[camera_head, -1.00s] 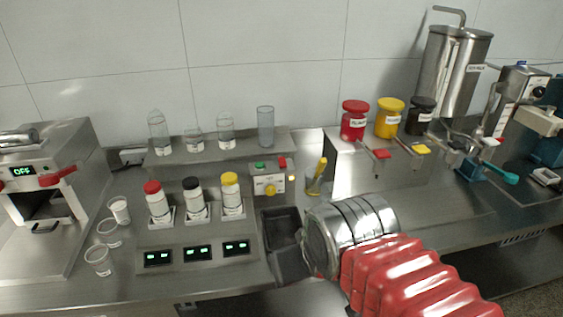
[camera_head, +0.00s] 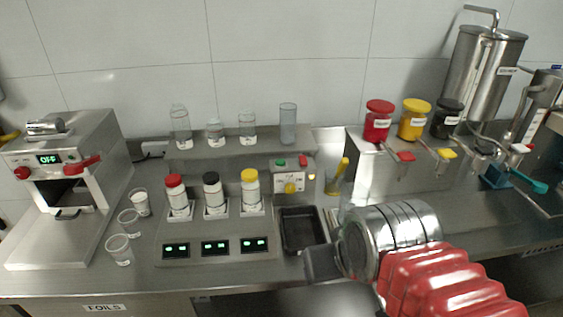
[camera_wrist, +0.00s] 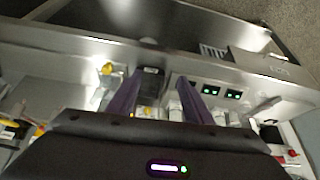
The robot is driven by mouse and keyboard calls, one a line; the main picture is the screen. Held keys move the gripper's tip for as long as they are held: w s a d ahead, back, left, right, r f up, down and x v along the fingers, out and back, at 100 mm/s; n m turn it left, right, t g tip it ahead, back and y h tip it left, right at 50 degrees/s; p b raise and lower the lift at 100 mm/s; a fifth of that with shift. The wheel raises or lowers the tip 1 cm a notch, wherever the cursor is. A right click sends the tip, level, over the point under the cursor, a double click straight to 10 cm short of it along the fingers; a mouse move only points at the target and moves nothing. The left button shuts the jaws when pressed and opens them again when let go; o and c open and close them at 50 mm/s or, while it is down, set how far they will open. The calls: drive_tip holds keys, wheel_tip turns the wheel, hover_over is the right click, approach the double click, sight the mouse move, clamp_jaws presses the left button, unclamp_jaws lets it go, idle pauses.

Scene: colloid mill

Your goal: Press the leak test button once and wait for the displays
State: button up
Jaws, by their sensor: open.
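A small control box (camera_head: 290,178) with a green button (camera_head: 280,163), a red part and a yellow knob stands at the back of the bench in the head view. I cannot read which control is the leak test. Three lit green displays (camera_head: 215,247) sit on the front panel below bottles with red, black and yellow caps. Two displays also show in the wrist view (camera_wrist: 222,93). My gripper (camera_head: 322,264) is in front of the dark tray, apart from the box and displays. In the wrist view its fingers (camera_wrist: 158,77) are spread, with nothing held between them.
A black tray (camera_head: 302,231) lies right of the displays. Clear cups (camera_head: 130,222) stand left of them, beside a machine (camera_head: 75,180) showing OFF. Glassware lines the shelf (camera_head: 235,143). Red, yellow and black-lidded jars (camera_head: 413,120) stand on a steel unit at right.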

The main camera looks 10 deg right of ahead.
drive_tip(key=shift+c, duration=0.5)
clamp_jaws()
idle(1.1)
